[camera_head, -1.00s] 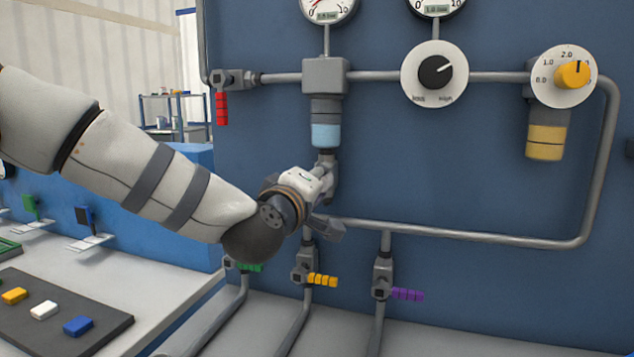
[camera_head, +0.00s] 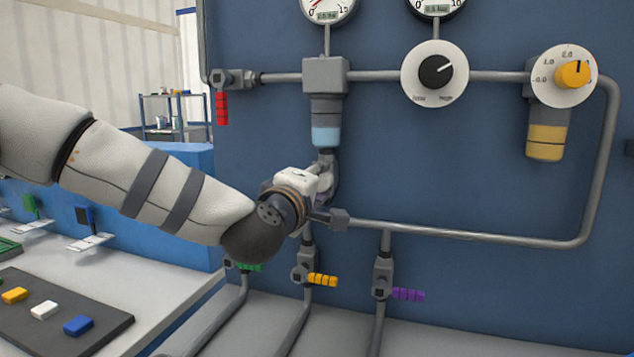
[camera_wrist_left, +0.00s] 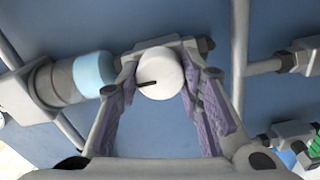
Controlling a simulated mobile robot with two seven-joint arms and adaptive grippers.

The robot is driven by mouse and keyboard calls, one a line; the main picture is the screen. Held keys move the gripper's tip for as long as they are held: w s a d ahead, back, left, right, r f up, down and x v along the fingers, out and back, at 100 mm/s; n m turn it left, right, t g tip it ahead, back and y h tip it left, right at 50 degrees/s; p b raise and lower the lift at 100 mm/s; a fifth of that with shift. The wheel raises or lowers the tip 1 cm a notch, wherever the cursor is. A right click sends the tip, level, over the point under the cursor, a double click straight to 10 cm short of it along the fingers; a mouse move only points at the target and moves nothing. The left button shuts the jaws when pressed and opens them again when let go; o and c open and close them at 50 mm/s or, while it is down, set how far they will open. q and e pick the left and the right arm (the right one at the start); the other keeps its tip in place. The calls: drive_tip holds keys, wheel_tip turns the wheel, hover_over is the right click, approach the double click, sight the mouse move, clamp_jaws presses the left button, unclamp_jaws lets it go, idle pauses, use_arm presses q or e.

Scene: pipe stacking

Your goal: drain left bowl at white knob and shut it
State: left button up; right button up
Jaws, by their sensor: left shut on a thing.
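The left bowl (camera_head: 326,121) hangs under a grey filter block on the blue panel and has a light blue band of liquid at its lower part. In the left wrist view the bowl's blue part (camera_wrist_left: 94,75) lies at the left. The white knob (camera_wrist_left: 160,78) with a dark line mark sits below the bowl. My left gripper (camera_wrist_left: 160,85) is shut on the white knob, with its purple-grey pads on both sides. In the head view my left gripper (camera_head: 322,190) covers the knob. My right gripper is in neither view.
A red-handled valve (camera_head: 222,106) is at upper left. Green, yellow (camera_head: 322,280) and purple (camera_head: 408,294) handles sit below my gripper. A black dial (camera_head: 435,71), a yellow knob (camera_head: 572,74) and a yellow-filled bowl (camera_head: 545,143) are to the right. Pipes run close around my gripper.

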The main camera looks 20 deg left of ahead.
use_arm(q)
drive_tip(key=o, duration=1.2)
drive_tip(key=shift+c, duration=0.2)
drive_tip(key=s, duration=1.2)
drive_tip(key=shift+a, duration=0.2)
